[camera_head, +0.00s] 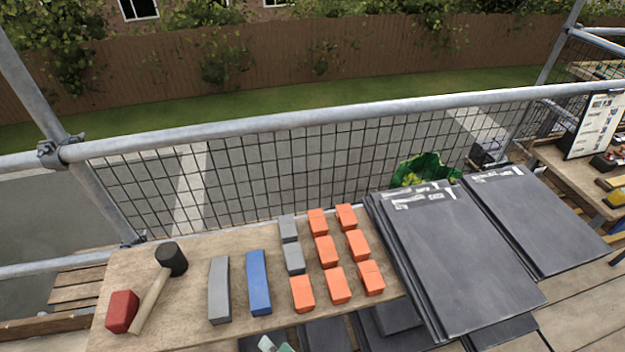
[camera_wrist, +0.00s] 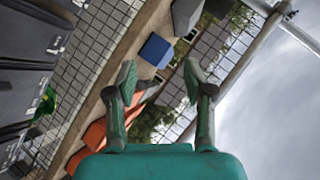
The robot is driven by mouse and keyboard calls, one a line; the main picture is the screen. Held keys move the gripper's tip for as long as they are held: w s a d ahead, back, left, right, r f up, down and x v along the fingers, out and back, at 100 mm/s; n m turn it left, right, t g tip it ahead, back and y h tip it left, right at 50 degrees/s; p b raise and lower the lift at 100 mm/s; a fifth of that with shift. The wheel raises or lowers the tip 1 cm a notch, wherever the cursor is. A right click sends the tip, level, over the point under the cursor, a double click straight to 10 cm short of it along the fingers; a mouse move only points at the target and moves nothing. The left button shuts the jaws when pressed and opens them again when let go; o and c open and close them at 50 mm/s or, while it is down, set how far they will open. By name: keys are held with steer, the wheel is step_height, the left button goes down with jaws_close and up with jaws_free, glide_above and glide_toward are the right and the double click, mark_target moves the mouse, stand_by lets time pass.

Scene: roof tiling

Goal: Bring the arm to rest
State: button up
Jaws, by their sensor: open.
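My gripper (camera_wrist: 160,80) has its two green-tipped fingers spread wide apart, with nothing held between them. The wrist view is strongly tilted, with sky at the right. Beyond the fingers it shows a blue block (camera_wrist: 156,50), part of a grey block (camera_wrist: 187,14) and orange blocks (camera_wrist: 94,136), all apart from the fingers. In the head view only a small green and pale piece, which looks like my gripper's tip (camera_head: 272,345), shows at the bottom edge. The rest of my arm is out of that view.
A wooden board (camera_head: 190,330) holds a mallet (camera_head: 152,295), a red block (camera_head: 122,312), a long grey block (camera_head: 219,290), the blue block (camera_head: 258,283), small grey blocks (camera_head: 294,259) and several orange blocks (camera_head: 326,250). Slate stacks (camera_head: 465,255) lie right. A scaffold rail (camera_head: 300,120) with mesh runs behind.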

steer(key=s+d+f+t+h, duration=0.15)
steer(key=s+d, duration=0.25)
steer(key=d, duration=0.6)
steer(key=s+d+r+n+t+h, duration=0.2)
steer(key=s+d+r+h, duration=0.1)
steer(key=s+d, duration=0.4)
steer(key=s+d+r+n+t+h, duration=0.1)
steer(key=s+d+r+h, duration=0.3)
steer(key=s+d, duration=0.4)
steer(key=shift+s+d+r+n+t, duration=0.35)
steer(key=shift+s+r+n, duration=0.15)
steer(key=shift+s+r, duration=0.6)
